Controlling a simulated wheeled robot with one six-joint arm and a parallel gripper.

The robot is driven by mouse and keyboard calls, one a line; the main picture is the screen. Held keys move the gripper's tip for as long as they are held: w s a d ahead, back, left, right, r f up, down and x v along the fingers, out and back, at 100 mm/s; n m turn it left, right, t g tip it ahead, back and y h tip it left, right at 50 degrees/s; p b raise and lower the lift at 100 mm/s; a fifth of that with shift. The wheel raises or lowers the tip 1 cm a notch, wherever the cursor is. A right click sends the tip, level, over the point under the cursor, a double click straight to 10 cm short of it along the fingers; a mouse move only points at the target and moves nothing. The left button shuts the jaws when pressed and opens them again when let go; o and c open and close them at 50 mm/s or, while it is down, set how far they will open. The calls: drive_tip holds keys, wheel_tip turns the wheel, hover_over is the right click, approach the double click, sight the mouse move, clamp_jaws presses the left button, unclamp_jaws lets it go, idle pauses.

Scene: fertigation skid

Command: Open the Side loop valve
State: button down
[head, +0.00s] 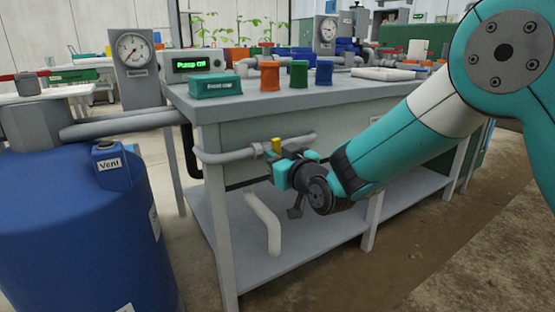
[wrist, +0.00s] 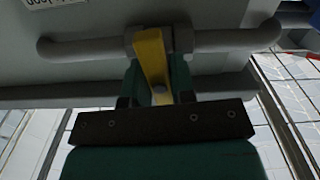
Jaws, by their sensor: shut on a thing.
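The Side loop valve shows as a yellow lever (head: 276,146) on a grey pipe (head: 235,155) along the bench's front. In the wrist view the lever (wrist: 151,58) runs from the pipe fitting toward my gripper, crosswise to the pipe (wrist: 85,48) and slightly tilted. My gripper (head: 283,172) is at the lever, below the bench top. In the wrist view my gripper (wrist: 158,88) is shut on the lever, with teal fingers on both sides. The lever's far end is partly hidden by my gripper in the head view.
A blue tank (head: 75,235) labelled Vent stands left of the bench (head: 330,95). On the bench are a green Boost cap box (head: 215,86), orange, green and blue containers, and a Pump display (head: 198,65). A lower shelf (head: 330,225) and a bent white pipe (head: 265,222) lie beneath my gripper.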

drive_tip(key=n+b, duration=0.2)
drive_tip(key=n, duration=0.2)
drive_tip(key=shift+f, duration=0.15)
drive_tip(key=n+b, duration=0.2)
drive_tip(key=n, duration=0.2)
drive_tip(key=shift+n, duration=0.4)
drive_tip(key=n+b, duration=0.2)
drive_tip(key=n, duration=0.2)
drive_tip(key=shift+n, duration=0.3)
drive_tip(key=shift+n+b, duration=0.85)
drive_tip(key=shift+n, duration=0.85)
drive_tip(key=c, duration=1)
unclamp_jaws()
drive_tip(key=shift+c, duration=0.2)
